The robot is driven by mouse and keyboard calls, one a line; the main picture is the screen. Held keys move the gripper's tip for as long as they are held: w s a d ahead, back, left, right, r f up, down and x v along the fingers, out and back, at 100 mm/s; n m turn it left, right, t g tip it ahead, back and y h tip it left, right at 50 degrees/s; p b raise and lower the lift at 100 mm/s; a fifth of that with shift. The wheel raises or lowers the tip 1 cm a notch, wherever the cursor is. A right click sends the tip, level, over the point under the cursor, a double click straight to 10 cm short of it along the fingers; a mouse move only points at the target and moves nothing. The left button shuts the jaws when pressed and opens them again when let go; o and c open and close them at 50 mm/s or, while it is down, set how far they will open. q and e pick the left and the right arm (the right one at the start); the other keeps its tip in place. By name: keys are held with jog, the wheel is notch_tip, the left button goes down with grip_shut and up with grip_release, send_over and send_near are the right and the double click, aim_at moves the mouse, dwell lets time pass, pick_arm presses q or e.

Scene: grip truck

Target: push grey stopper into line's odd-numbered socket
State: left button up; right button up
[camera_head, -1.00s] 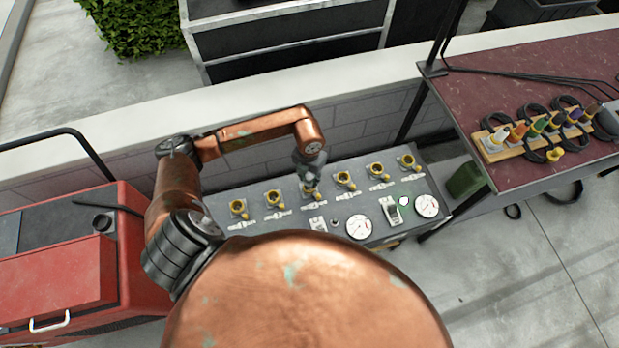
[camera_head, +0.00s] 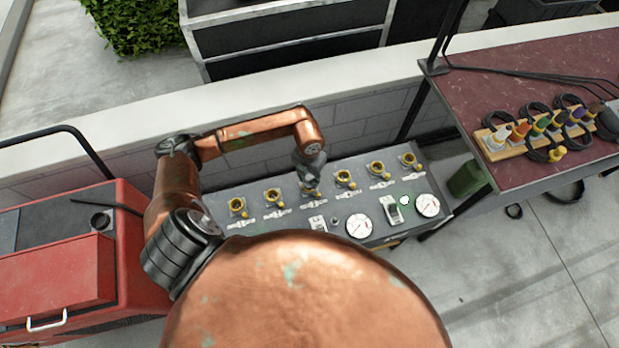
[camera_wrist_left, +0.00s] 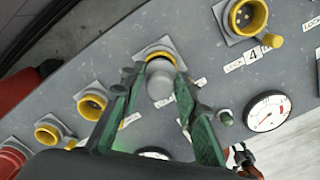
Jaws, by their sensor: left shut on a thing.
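The grey stopper (camera_wrist_left: 160,82) is a rounded plug between the green-grey fingers of my left gripper (camera_wrist_left: 161,90) in the left wrist view. My left gripper (camera_head: 311,188) is shut on it, over the third socket from the left in the head view. That socket's yellow ring (camera_wrist_left: 162,55) shows just behind the stopper. The stopper overlaps the ring in the picture; I cannot tell how deep it sits. The socket's number plate is mostly hidden by the fingers. The socket to its right (camera_wrist_left: 246,16) is empty and carries the number 4.
The grey panel (camera_head: 260,235) holds a line of yellow sockets, switches and gauges (camera_head: 359,226). A red machine (camera_head: 60,270) stands left. A dark red table (camera_head: 510,85) at right holds a wooden rack (camera_head: 510,152) of coloured connectors. A low wall (camera_head: 130,115) runs behind.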

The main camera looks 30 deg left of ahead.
aim_at(309, 178)
pick_arm(q)
jog(key=shift+f+b, duration=0.4)
jog(key=shift+f, duration=0.45)
jog(key=o, duration=1.2)
jog(key=shift+o, duration=0.6)
jog(key=shift+o, duration=1.1)
jog(key=shift+r, duration=0.15)
jog(key=shift+r+p, duration=0.5)
jog(key=shift+r, duration=0.15)
jog(key=shift+r+p, duration=1.25)
jog(key=shift+r, duration=0.5)
